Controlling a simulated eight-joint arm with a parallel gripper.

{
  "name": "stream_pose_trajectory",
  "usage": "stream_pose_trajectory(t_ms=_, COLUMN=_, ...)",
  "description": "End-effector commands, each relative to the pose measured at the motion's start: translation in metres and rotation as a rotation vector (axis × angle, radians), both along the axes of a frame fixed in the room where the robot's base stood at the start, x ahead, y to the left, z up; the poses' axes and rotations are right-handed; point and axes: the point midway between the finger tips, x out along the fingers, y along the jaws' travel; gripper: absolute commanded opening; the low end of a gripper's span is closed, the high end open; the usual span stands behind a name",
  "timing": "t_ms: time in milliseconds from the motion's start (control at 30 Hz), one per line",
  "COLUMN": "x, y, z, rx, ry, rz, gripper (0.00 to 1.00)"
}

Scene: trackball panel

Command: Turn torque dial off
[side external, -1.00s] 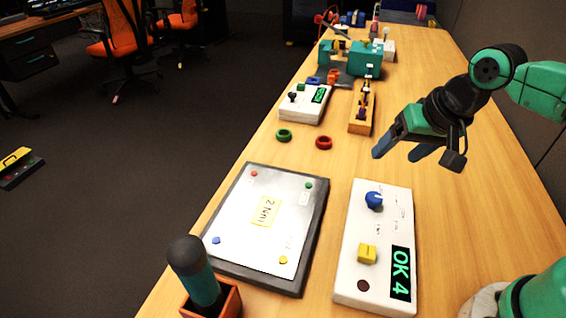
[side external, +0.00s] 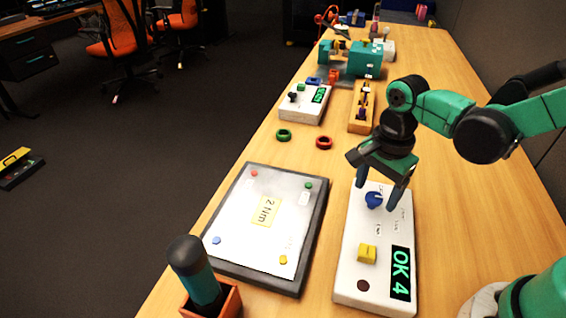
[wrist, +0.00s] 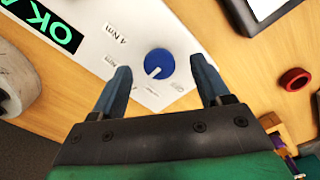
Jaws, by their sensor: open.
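The torque dial is a round blue knob (side external: 374,200) with a pale pointer line. It sits at the far end of a white panel (side external: 350,280) that also carries a yellow switch (side external: 367,253) and a display reading "OK 4" (side external: 400,273). In the wrist view the blue dial (wrist: 159,63) lies between and ahead of my fingertips, with printed labels such as "4 Nm" beside it. My gripper (side external: 376,197) is open and points down over the dial, a finger on either side. I cannot tell whether either finger touches it.
A framed board (side external: 265,285) with a "2 Nm" note lies left of the panel. A green ring (side external: 284,135) and a red ring (side external: 323,143) lie beyond it. A wooden holder (side external: 361,120) stands behind my gripper. The table to the right is mostly clear.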

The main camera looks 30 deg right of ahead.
Motion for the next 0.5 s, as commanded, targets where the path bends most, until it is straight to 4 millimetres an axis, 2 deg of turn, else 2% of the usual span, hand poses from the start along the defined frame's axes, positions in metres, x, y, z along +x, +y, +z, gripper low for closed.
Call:
stream_pose_trajectory(t_ms=133, x=-0.0002, y=0.0000, z=-0.0068, rx=0.000, ry=-0.001, rz=0.000, gripper=0.70)
stream_pose_trajectory(t_ms=400, x=-0.0004, y=-0.0001, z=-0.0078, rx=0.000, ry=-0.001, rz=0.001, gripper=0.70)
stream_pose_trajectory(t_ms=433, x=-0.0004, y=-0.0001, z=-0.0078, rx=0.000, ry=-0.001, rz=0.001, gripper=0.64)
stream_pose_trajectory(t_ms=500, x=-0.0004, y=-0.0001, z=-0.0078, rx=0.000, ry=-0.001, rz=0.001, gripper=0.44)
